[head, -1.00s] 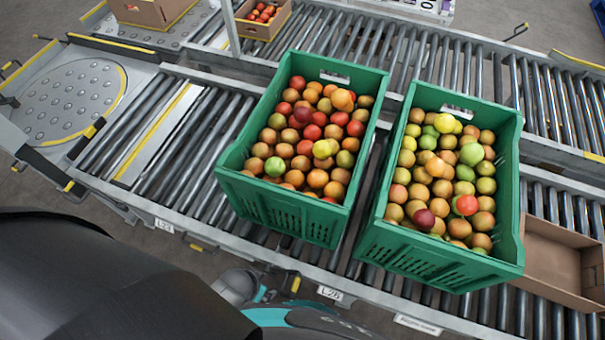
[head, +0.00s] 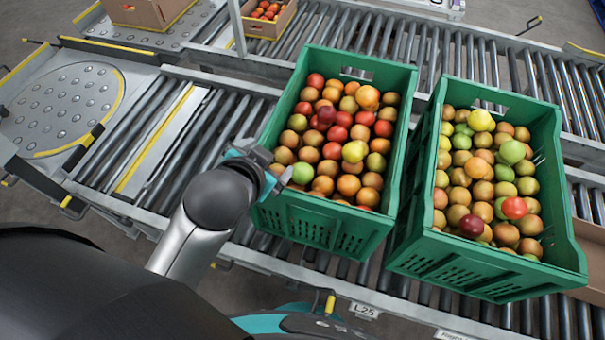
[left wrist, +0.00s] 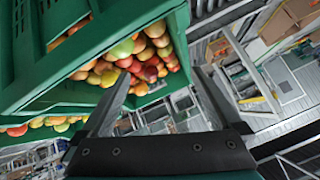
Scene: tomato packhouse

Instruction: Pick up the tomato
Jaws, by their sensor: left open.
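Two green crates of tomatoes stand on the roller conveyor. The left crate (head: 318,226) holds red, orange and green tomatoes (head: 331,151). The right crate (head: 484,264) holds mostly orange, yellow and green tomatoes (head: 510,152). My left gripper (head: 277,184) is at the left crate's near left corner, partly hidden behind my wrist in the head view. In the left wrist view its two fingers (left wrist: 163,82) are apart with nothing between them. The left crate's wall (left wrist: 95,55) and tomatoes (left wrist: 140,55) show beyond and left of the fingers. My right gripper does not show.
A cardboard box (head: 592,262) lies right of the right crate. A small cardboard tray of tomatoes (head: 268,30) stands at the back. Bare rollers (head: 203,133) lie left of the left crate, beside a round studded transfer plate (head: 70,110).

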